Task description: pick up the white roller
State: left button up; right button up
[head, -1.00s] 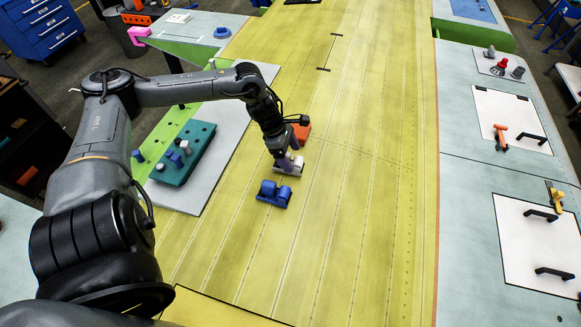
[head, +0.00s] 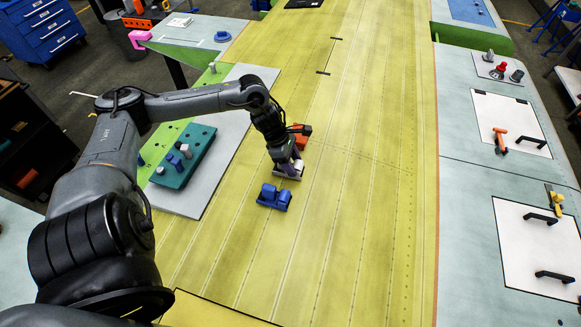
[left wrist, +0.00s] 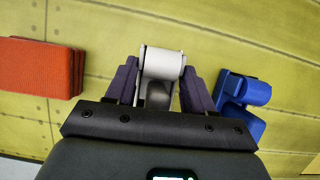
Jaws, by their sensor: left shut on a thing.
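The white roller (head: 297,167) sits on the yellow-green wing panel, partly hidden by my left gripper (head: 287,166) in the head view. In the left wrist view the white roller (left wrist: 163,63) lies between the two purple fingers of my left gripper (left wrist: 161,82), which is shut on it. I cannot tell whether the roller is clear of the panel. My right gripper is in neither view.
A blue roller (head: 274,196) stands close by on the nearer side. An orange-red block (head: 301,137) is just behind the gripper. A teal holder (head: 187,158) with pegs lies to the left. The panel (head: 350,220) to the right is clear.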

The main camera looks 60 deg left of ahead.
aim_at(299, 164)
pick_arm(q)
jog(key=shift+c, duration=0.6)
jog(key=shift+r, duration=0.1)
